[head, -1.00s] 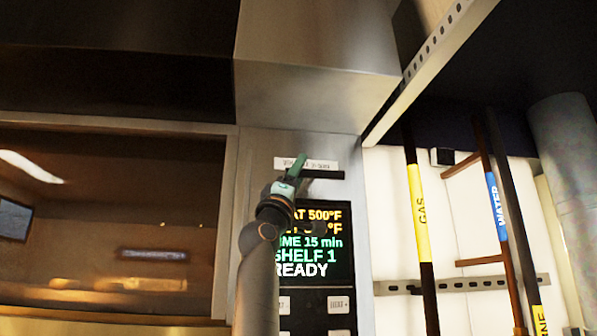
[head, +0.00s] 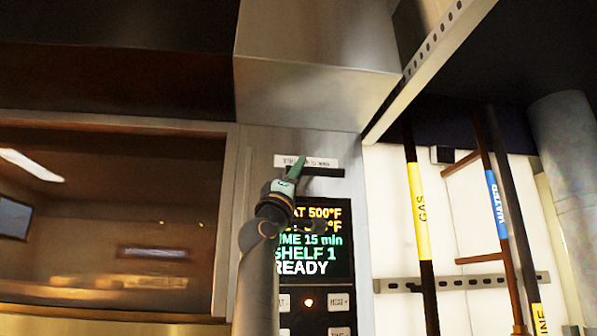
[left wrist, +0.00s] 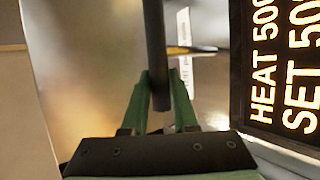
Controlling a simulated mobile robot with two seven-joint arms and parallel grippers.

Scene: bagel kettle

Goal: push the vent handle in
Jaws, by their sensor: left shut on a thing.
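The vent handle (head: 325,172) is a dark bar on the steel panel, just under a white label (head: 318,162). In the left wrist view the handle (left wrist: 155,45) is a dark rod running down between the green fingers. My left gripper (head: 299,164) is at the handle's left part in the head view. In the left wrist view my left gripper (left wrist: 161,88) is shut on the handle, with one finger on each side. The fingers and wrist hide part of the handle and label. How far the handle stands out from the panel is hard to tell. My right gripper is not in view.
Below the handle is a lit display (head: 325,240) reading SHELF 1 READY, partly covered by my left arm. Buttons (head: 339,303) sit under it. A glass oven window (head: 110,225) is at left. GAS (head: 422,215) and WATER (head: 495,200) pipes stand at right.

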